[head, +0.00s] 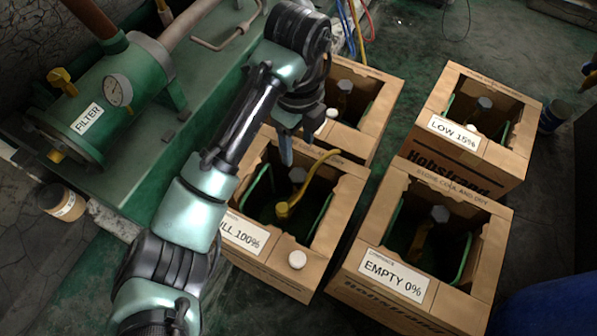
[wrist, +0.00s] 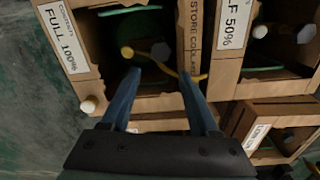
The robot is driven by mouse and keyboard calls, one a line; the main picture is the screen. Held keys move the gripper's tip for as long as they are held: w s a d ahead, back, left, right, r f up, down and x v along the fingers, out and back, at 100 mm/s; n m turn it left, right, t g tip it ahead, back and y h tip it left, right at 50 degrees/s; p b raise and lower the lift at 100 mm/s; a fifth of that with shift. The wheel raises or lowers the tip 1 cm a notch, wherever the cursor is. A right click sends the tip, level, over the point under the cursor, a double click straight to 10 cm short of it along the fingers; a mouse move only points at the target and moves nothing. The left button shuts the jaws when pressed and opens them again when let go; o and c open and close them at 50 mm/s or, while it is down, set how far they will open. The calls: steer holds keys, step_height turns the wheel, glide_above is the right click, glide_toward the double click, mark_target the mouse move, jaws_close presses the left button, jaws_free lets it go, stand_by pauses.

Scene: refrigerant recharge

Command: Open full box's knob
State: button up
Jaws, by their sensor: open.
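The full box (head: 345,195) is an open cardboard box. Its label "FULL 100%" is partly behind my arm in the head view and clear in the wrist view (wrist: 62,38). Inside is a green cylinder with a grey knob (head: 298,175), which also shows in the wrist view (wrist: 161,50). A yellow hose (head: 308,178) with a yellow end fitting (head: 283,210) runs beside the knob and over the box rim. My gripper (head: 285,150) is open and empty above the box. In the wrist view its two fingertips (wrist: 159,75) point toward the knob, apart from it.
The empty box (head: 393,273) stands to the right, and the low box (head: 475,125) behind it. The half box (wrist: 235,22) adjoins the full box. A white cap (head: 297,259) sits on the full box's front rim. A green tank (head: 110,95) labelled FILTER stands left.

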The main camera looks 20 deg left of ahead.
mark_target(298, 175)
step_height(298, 175, down, 11)
steer(key=b, duration=0.7)
steer(key=shift+r, duration=0.15)
steer(key=shift+r+p, duration=0.1)
steer(key=shift+p, duration=0.2)
jaws_close()
